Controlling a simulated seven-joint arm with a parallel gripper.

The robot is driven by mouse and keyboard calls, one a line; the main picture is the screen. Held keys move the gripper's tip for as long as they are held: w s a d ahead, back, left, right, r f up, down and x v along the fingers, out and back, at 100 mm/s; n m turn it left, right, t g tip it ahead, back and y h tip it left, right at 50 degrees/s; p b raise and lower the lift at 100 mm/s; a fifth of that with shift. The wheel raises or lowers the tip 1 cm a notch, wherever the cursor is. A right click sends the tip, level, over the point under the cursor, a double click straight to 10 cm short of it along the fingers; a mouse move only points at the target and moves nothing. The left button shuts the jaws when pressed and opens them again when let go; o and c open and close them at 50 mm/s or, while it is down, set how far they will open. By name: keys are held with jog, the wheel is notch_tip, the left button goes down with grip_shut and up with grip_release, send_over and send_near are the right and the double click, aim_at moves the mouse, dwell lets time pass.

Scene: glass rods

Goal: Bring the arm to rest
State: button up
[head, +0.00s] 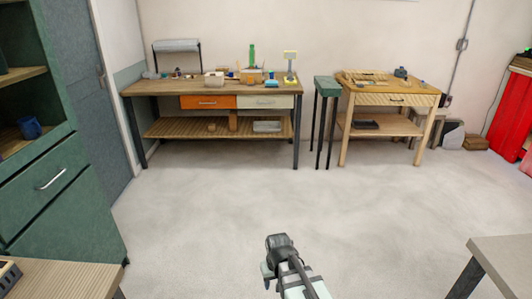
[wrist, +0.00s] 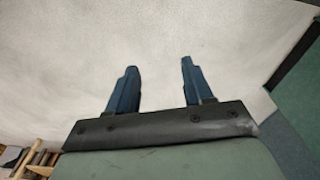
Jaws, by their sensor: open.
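My gripper (wrist: 157,85) shows in the wrist view with its two dark blue fingers spread well apart. Nothing is between them, only a pale wall or floor surface behind. In the head view my arm (head: 287,262) is at the bottom centre, over open pale floor. The fingers cannot be made out there. My gripper touches nothing that I can see.
A long workbench (head: 140,89) with an orange drawer (head: 207,102) and a smaller wooden bench (head: 392,99) stand at the back wall. A green cabinet (head: 60,215) is at left. Table corners (head: 75,281) and (head: 508,250) flank the front. The middle floor (head: 240,200) is clear.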

jog(key=s+d+f+m, duration=0.2)
jog(key=d+f, duration=0.1)
jog(key=d, duration=0.4)
jog(key=s+d+f+m, duration=0.1)
jog(key=s+d+f, duration=0.1)
jog(key=d, duration=0.5)
jog(key=s+f+g, duration=0.3)
jog(key=s+f, duration=0.7)
jog(key=s, duration=0.4)
jog(key=s+f+g, duration=0.4)
jog(key=s+f, duration=0.7)
jog(key=s, duration=0.4)
jog(key=shift+s+g, duration=0.15)
jog(key=shift+g, duration=0.15)
